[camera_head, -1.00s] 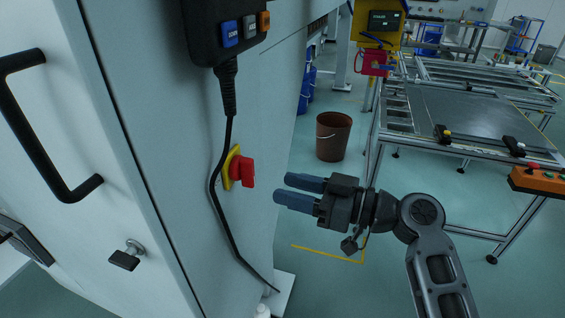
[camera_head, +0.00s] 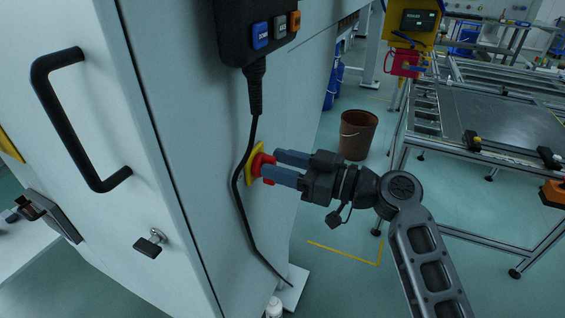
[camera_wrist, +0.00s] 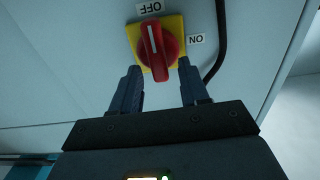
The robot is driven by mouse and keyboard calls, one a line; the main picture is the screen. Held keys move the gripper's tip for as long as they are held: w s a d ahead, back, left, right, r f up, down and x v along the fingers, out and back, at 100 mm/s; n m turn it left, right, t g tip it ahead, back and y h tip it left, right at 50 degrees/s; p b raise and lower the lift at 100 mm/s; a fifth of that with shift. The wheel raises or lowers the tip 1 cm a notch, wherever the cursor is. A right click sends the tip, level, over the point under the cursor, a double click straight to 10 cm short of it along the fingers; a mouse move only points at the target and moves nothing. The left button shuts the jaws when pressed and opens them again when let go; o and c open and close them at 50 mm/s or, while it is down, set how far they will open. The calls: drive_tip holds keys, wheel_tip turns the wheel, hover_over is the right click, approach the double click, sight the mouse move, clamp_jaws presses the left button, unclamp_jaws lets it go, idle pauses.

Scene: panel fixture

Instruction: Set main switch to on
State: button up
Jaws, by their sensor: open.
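The main switch is a red rotary knob (camera_wrist: 155,44) on a yellow plate (camera_wrist: 177,60), fixed to the side of the grey cabinet. In the wrist view its white line points up toward the OFF label (camera_wrist: 150,8); the ON label (camera_wrist: 196,40) is to the right. That view appears upside down by its lettering. In the head view the knob (camera_head: 259,165) is partly covered by my fingers. My gripper (camera_head: 283,169) is open, pointing at the knob. In the wrist view the fingertips (camera_wrist: 159,68) are at the knob's near end, one each side; contact cannot be told.
A black cable (camera_head: 237,190) hangs from a pendant (camera_head: 257,30) and runs close beside the switch. A black door handle (camera_head: 80,120) and a latch (camera_head: 150,243) are on the cabinet front. A brown bucket (camera_head: 357,135) and a metal frame table (camera_head: 480,110) stand behind.

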drive_tip(key=shift+c, duration=0.2)
clamp_jaws()
drive_tip(key=shift+m, duration=0.3)
drive_tip(key=shift+w+d+f+m+p, duration=0.1)
drive_tip(key=shift+w+f+m+p, duration=0.3)
drive_tip(key=shift+m, duration=2.5)
drive_tip(key=shift+w+d+f+m+p, duration=0.1)
drive_tip(key=shift+m+p, duration=0.45)
drive_tip(key=shift+m, duration=2.35)
drive_tip(key=shift+w+d+f+m+p, duration=0.15)
drive_tip(key=shift+m+p, duration=0.35)
drive_tip(key=shift+m, duration=2.4)
drive_tip(key=shift+f, duration=0.1)
